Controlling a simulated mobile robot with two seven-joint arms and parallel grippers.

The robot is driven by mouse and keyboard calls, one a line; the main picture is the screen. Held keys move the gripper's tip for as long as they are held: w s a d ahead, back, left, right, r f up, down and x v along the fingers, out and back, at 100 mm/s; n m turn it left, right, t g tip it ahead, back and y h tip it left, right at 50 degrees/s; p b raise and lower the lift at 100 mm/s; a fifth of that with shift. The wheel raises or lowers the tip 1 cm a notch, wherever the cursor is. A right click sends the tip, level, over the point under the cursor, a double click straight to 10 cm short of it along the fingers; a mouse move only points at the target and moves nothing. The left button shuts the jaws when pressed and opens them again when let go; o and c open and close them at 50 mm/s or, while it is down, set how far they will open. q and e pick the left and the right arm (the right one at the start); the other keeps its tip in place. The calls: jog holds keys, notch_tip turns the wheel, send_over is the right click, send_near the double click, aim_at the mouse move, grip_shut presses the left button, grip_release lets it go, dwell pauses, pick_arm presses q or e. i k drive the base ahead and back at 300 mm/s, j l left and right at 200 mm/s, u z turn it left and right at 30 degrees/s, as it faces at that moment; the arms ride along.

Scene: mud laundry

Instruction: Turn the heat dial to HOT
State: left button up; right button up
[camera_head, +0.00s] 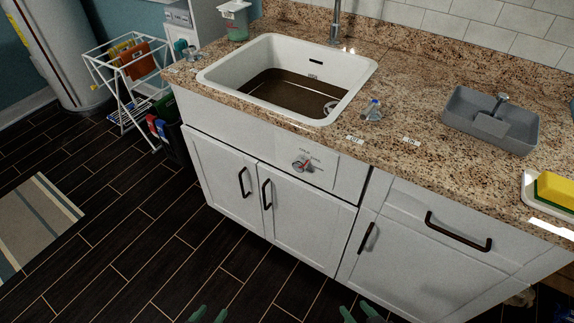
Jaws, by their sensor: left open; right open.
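The heat dial (303,164) is a small round knob with a reddish mark, set on the white panel below the sink. Small lettering surrounds it, too small to read, so I cannot tell its setting. My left gripper (208,314) shows only its greenish fingertips at the bottom edge, spread apart and empty. My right gripper (362,313) also shows only its fingertips at the bottom edge, apart and empty. Both are well below the dial in the picture and touch nothing visible.
A white sink (210,77) with brown contents sits in the granite counter (415,110). White cabinet doors with dark handles (265,195) are below. A grey tray (460,125) and a yellow-green sponge (556,190) are at right. A drying rack (120,85) stands left. The dark floor ahead is clear.

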aim_at(300, 163)
jog(key=i+j, duration=0.1)
jog(key=j, duration=0.3)
jog(key=i+j, duration=0.1)
jog(key=j, duration=0.3)
jog(key=i+j, duration=0.1)
jog(key=j, duration=0.3)
jog(key=i+j+z, duration=0.1)
jog(key=j, duration=0.3)
